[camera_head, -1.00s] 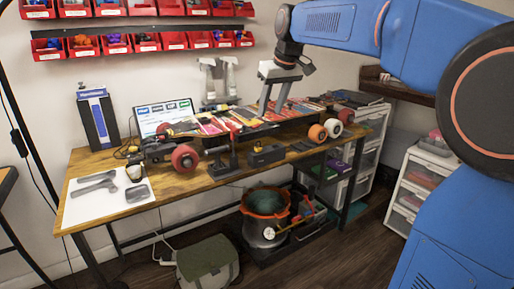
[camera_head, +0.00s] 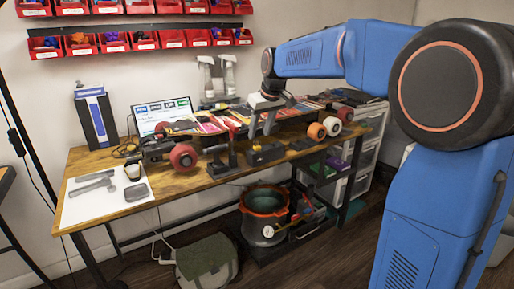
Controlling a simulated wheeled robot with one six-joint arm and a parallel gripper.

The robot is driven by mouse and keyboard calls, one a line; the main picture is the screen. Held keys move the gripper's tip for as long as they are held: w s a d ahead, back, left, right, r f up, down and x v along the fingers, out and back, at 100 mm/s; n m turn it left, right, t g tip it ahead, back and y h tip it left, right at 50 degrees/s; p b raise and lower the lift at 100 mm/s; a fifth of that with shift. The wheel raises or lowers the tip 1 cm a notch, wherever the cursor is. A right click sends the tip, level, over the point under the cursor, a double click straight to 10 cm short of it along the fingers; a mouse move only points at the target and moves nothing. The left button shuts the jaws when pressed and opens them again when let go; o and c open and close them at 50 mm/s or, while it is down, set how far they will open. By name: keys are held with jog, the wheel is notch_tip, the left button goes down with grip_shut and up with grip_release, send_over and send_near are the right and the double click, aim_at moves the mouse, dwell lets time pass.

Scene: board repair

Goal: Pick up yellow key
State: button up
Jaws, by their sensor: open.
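My gripper (camera_head: 261,134) is open and points down over the workbench, just above a small black block (camera_head: 264,155). A tiny yellow spot (camera_head: 256,147) shows at the top of this block, close under the fingers. It may be the yellow key, but it is too small to tell its shape. I cannot tell whether the fingers are around it or only above it. Nothing shows held in the fingers.
A black stand (camera_head: 219,163) is left of the block on the wooden workbench (camera_head: 185,184). Skateboard wheels, red (camera_head: 184,157) and orange (camera_head: 316,131), stand on either side. Colourful boards lie behind the gripper. A white mat (camera_head: 82,207) with tools is at left.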

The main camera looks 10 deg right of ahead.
aim_at(258, 142)
jog(key=shift+s+x, duration=0.15)
jog(key=shift+x, duration=1.2)
jog(key=shift+s+x, duration=0.15)
jog(key=shift+x, duration=1.2)
jog(key=shift+d+f, duration=0.1)
grip_shut()
